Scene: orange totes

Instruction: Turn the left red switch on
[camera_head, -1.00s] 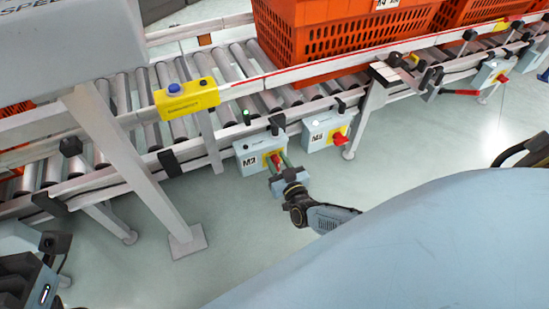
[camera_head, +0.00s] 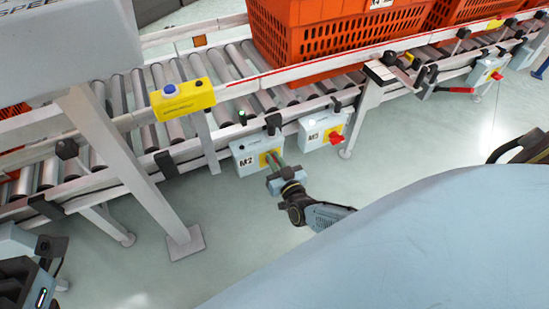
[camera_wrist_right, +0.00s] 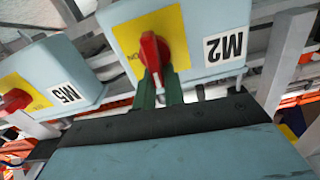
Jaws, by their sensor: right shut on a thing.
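The left switch box marked M2 (camera_head: 245,158) hangs under the conveyor's front rail, with a yellow plate and a red knob. The knob shows in the right wrist view (camera_wrist_right: 150,52), standing roughly upright in that picture. In the head view my fingers mostly cover it. My right gripper (camera_head: 273,160) reaches the knob from below; its green fingers (camera_wrist_right: 160,88) are shut on the knob. A second box (camera_head: 322,132) with a red switch (camera_head: 336,138) hangs to the right; it also shows at the left of the wrist view (camera_wrist_right: 52,80).
The roller conveyor (camera_head: 180,126) runs behind the boxes, with an orange tote (camera_head: 345,38) on it. A yellow button box (camera_head: 183,99) sits on the rail. A grey support leg (camera_head: 130,160) stands to the left. The floor in front is clear.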

